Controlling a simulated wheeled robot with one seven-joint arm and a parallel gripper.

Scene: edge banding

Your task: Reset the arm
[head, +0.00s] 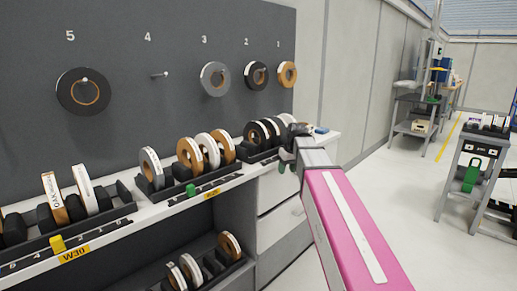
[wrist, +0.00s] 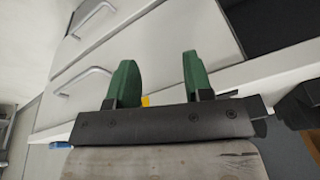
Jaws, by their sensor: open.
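My arm, with a pink link, reaches forward from the lower right in the head view. My gripper (head: 290,160) is at its end, near the right end of the shelf with the tape rolls. In the wrist view my gripper (wrist: 158,75) shows two green fingers set well apart with nothing between them. Beyond the fingers are white drawer fronts (wrist: 140,50) with metal handles. The fingertips are small and partly hidden by the wrist in the head view.
A grey pegboard (head: 130,40) holds tape rolls on numbered pegs; peg 4 (head: 160,74) is empty. Racks of rolls stand on the white shelf (head: 150,217), with more rolls (head: 185,270) below. A grey cart (head: 470,170) stands at right. The floor (head: 400,190) between is clear.

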